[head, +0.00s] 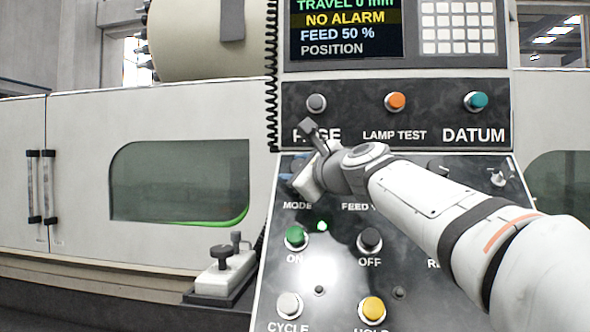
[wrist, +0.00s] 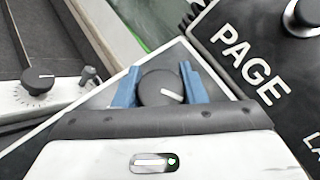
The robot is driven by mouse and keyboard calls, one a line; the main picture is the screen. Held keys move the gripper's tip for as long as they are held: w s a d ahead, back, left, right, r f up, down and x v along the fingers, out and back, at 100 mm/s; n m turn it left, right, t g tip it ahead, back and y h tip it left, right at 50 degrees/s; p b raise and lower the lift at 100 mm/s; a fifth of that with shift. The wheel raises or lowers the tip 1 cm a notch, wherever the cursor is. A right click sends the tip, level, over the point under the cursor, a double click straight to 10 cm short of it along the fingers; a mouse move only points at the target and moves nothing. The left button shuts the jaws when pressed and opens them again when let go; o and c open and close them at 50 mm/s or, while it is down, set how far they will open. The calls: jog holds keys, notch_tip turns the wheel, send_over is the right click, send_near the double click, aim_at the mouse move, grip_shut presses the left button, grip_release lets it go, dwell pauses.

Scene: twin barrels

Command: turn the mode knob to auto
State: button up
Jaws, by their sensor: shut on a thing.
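The mode knob (wrist: 161,88) is a dark round knob with a white pointer line, seen in the wrist view between two blue fingertips. My gripper (wrist: 160,88) is shut on it, one finger on each side. The pointer line points toward the lower right in the wrist view. In the head view my gripper (head: 298,172) is at the panel just above the MODE label, and it hides the knob. The position marks around the knob are hidden, so I cannot read which mode it points to.
Above are the PAGE button (head: 316,103), orange LAMP TEST button (head: 396,101) and teal DATUM button (head: 475,101). Below are the green ON button (head: 296,237), black OFF button (head: 369,240) and yellow HOLD button (head: 373,308). A coiled black cable (head: 271,75) hangs at the panel's left edge.

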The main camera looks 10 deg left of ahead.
jog(key=shift+r+n+p, duration=0.2)
jog(key=shift+n+p, duration=0.1)
jog(key=shift+n, duration=0.1)
jog(key=n+g+p, duration=0.2)
jog(key=shift+r+g+y, duration=0.1)
jog(key=shift+g+y, duration=0.2)
jog(key=n+g+p, duration=0.3)
jog(key=p, duration=0.2)
jog(key=shift+s+r+n+p, duration=0.1)
jog(key=shift+s+n+p, duration=0.05)
jog(key=shift+n+p, duration=0.25)
jog(key=n+g+p, duration=0.1)
jog(key=p, duration=0.1)
jog(key=n+g+h+p, duration=0.1)
jog(key=p, duration=0.1)
jog(key=n+g+p, duration=0.1)
jog(key=p, duration=0.1)
jog(key=shift+s+f+h, duration=0.1)
jog(key=shift+f+h, duration=0.15)
jog(key=shift+h, duration=0.15)
jog(key=n+p, duration=0.1)
jog(key=g+h+p, duration=0.1)
jog(key=p, duration=0.1)
jog(key=shift+s+f+n, duration=0.1)
jog(key=shift+f+n, duration=0.15)
jog(key=shift+n, duration=0.15)
jog(key=shift+f, duration=0.1)
jog(key=o, duration=1)
jog(key=shift+f, duration=0.2)
jog(key=shift+c, duration=0.2)
